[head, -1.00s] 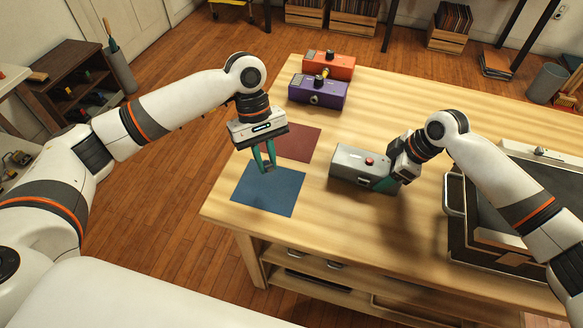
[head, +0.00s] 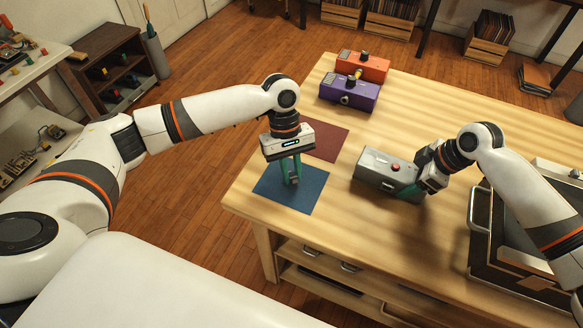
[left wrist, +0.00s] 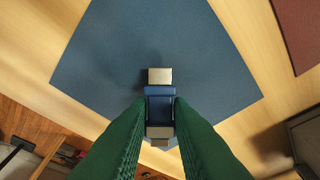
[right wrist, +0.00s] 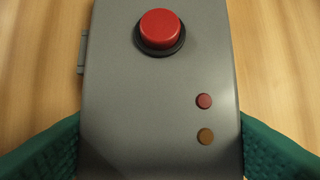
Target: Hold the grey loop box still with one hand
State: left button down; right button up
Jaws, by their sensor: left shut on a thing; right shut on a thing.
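The grey loop box (head: 376,161), with a red button, lies on the wooden table. My right gripper (head: 411,192) is shut on its near right end; in the right wrist view green fingers press both sides of the box (right wrist: 160,110), with a red button (right wrist: 160,29) and two small round spots on top. My left gripper (head: 292,183) points down over the blue mat (head: 271,187). It is shut on a small blue piece with silver ends (left wrist: 159,105), seen in the left wrist view. I cannot tell whether that piece touches the mat.
A dark red mat (head: 325,143) lies behind the blue one. A purple box (head: 340,92) and an orange box (head: 372,68) stand at the back left of the table. A dark open case (head: 490,225) is at the right. The table behind the grey box is clear.

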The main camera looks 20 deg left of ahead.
pick_arm(q)
jog(key=c, duration=1.2)
grip_release()
jog(key=shift+c, duration=0.2)
jog(key=shift+r, duration=0.1)
jog(key=v, duration=1.2)
pick_arm(e)
jog(key=o, duration=1.3)
jog(key=shift+c, duration=0.2)
jog(key=shift+r, duration=0.1)
jog(key=v, duration=1.1)
jog(key=shift+d+r, duration=0.15)
jog(key=shift+r, duration=0.25)
